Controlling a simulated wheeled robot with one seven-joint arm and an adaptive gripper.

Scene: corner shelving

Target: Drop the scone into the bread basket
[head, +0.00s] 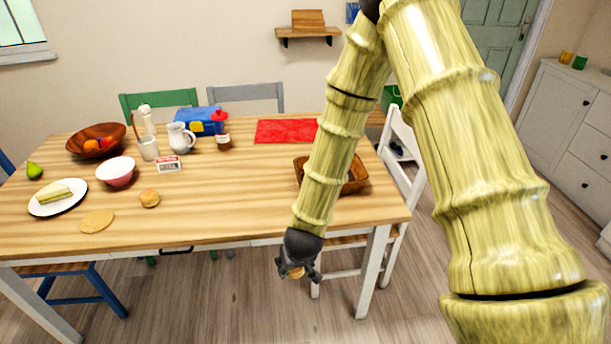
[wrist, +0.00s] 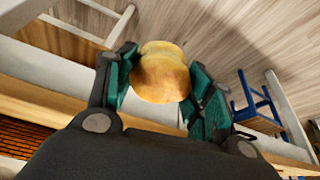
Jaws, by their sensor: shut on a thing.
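The scone (wrist: 162,76), round and golden brown, is between the green-padded fingers of my gripper (wrist: 160,84) in the wrist view. In the head view my gripper (head: 297,272) hangs beyond the table's front edge, over the floor, with a small part of the scone (head: 296,272) showing. The bread basket (head: 356,176), brown and low, stands on the right end of the table, behind my arm. My forearm hides its middle, and its inside is only partly visible. My gripper is in front of the basket and apart from it.
The wooden table (head: 230,215) has a clear front right area. A similar round roll (head: 149,199) lies near a flat round bread (head: 97,221), a sandwich plate (head: 72,206) and a pink bowl (head: 116,171). A red mat (head: 285,131) lies behind. A white chair (head: 402,150) stands at right.

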